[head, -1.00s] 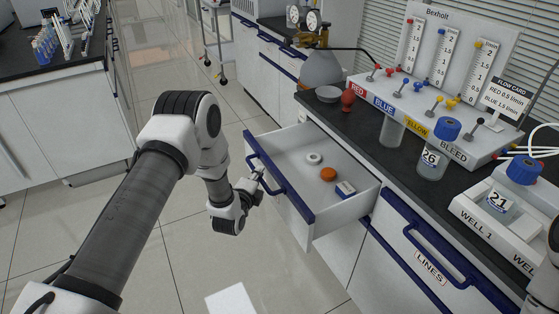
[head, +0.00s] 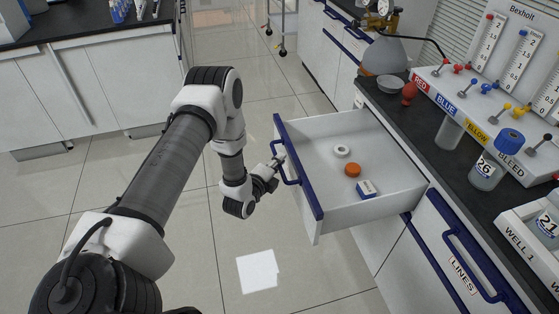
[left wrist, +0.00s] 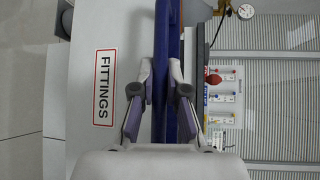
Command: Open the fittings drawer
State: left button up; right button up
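The fittings drawer (head: 372,207) stands pulled well out of the bench in the head view. Its blue-edged front carries a blue handle (head: 291,182). A white ring (head: 341,150), an orange round piece (head: 352,170) and a small blue-and-white box (head: 367,189) lie inside. My left gripper (head: 278,163) is at the handle. In the left wrist view its two fingers (left wrist: 162,88) are closed in on both sides of the blue bar, beside the FITTINGS label (left wrist: 104,87). My right gripper is not in view.
The LINES drawer (head: 455,262) to the right is shut. On the dark bench stand a valve panel (head: 470,107), a blue-capped bottle (head: 487,165) and a red bulb (head: 409,92). The tiled floor left of the drawer is clear except for a white patch (head: 259,271).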

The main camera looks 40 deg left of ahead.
pick_arm(q)
jog(key=o, duration=0.4)
jog(key=shift+s, duration=0.1)
jog(key=s, duration=0.4)
jog(key=s+d+r, duration=0.1)
jog(key=s, duration=0.6)
jog(key=shift+s+d+r, duration=0.3)
jog(key=shift+r, duration=0.05)
